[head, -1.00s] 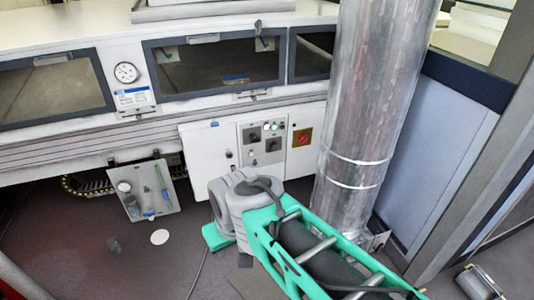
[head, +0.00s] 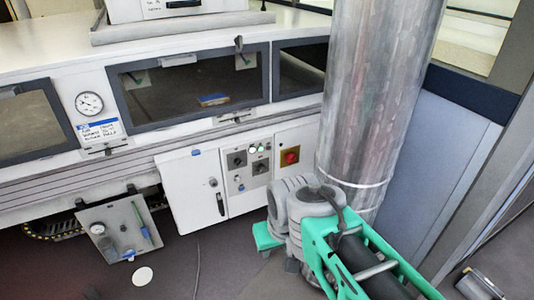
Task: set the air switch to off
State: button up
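A white control panel (head: 247,186) is set in the front of the machine, below its windows. It carries two dark switches, a left one (head: 237,159) and a lower right one (head: 261,167). Two lit lamps (head: 257,149) sit above them, and small fittings sit below. The labels are too small to read, so I cannot tell which control is the air switch or how it is set. My arm's grey and green links are at lower right, in front of the machine. My gripper does not show.
A red knob on a yellow plate (head: 290,156) is right of the switches. A white cabinet door (head: 194,190) is left of them. A thick metal duct (head: 375,90) stands close on the right. A grey board with a gauge (head: 119,229) is low at left, near bare floor.

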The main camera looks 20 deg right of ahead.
aim_at(238, 161)
jog(key=i, duration=0.8)
jog(key=u, duration=0.8)
jog(key=i, duration=0.45)
jog(key=u, duration=0.5)
